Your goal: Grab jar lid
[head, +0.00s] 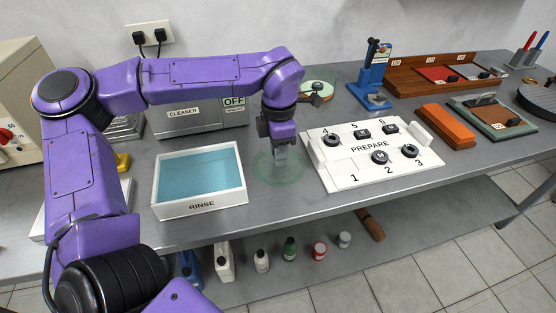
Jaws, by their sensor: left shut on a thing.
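My left gripper (280,152) reaches down over the bench between the rinse tray and the white PREPARE board. Its jaws are shut on the jar lid, at a round, see-through, pale green glass thing (266,172) around and below the fingertips. The glass is faint, so I cannot tell where lid and jar part, or whether the lid is raised. My left arm hides part of the bench behind it. My right gripper is not in view.
The RINSE tray (201,207) with blue liquid stands just left. The PREPARE board (340,180) with several dark round parts stands just right. The CLEANER box (183,118) is behind. A blue press (373,80) and an orange block (446,126) stand further right.

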